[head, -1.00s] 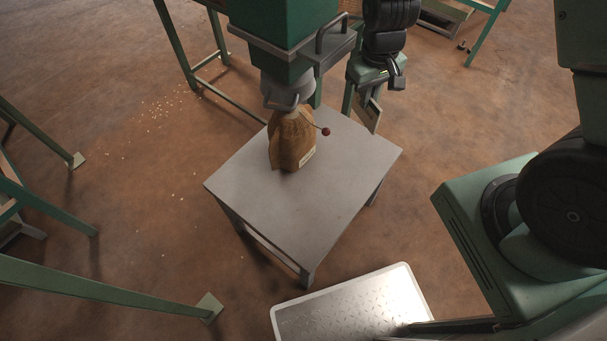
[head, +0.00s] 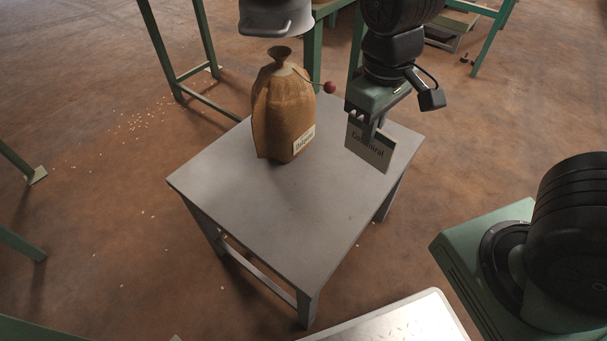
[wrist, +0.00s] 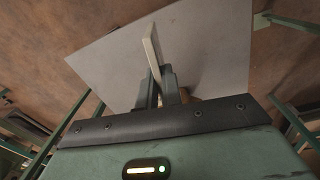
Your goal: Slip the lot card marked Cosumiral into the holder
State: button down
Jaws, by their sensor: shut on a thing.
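My gripper (head: 372,126) is shut on the lot card (head: 369,152), a pale card whose printed name is partly covered by a finger; the letters that show fit Cosumiral. The card hangs above the right back part of the grey table, to the right of the brown sack. In the wrist view the card (wrist: 152,48) shows nearly edge-on between the fingers (wrist: 157,85). No holder can be clearly made out; a hopper spout (head: 276,18) hangs above the sack at the top of the head view.
A tied brown sack (head: 282,105) with a printed label (head: 304,139) stands on the grey table (head: 275,225). A red ball on a thin rod (head: 330,87) sticks out beside its neck. The table's front is clear. A metal plate (head: 405,322) lies at the bottom edge.

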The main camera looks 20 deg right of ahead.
jog(key=s+f+n+b, duration=0.2)
jog(key=s+f+b, duration=0.5)
jog(key=f+b, duration=0.6)
jog(key=w+a+r+p, duration=0.2)
jog(key=w+p, duration=0.3)
jog(key=p, duration=0.8)
jog(key=shift+a, duration=0.7)
jog(key=shift+w+a+f+b, duration=0.65)
jog(key=shift+w+a, duration=0.45)
jog(key=shift+w, duration=0.6)
jog(key=shift+w+a+f+b, duration=0.7)
jog(key=shift+w+a, duration=0.45)
jog(key=shift+w, duration=0.6)
jog(key=shift+w+a+f+b, duration=0.5)
jog(key=shift+w+a+f, duration=0.45)
jog(key=shift+w, duration=0.75)
jog(key=shift+a, duration=0.15)
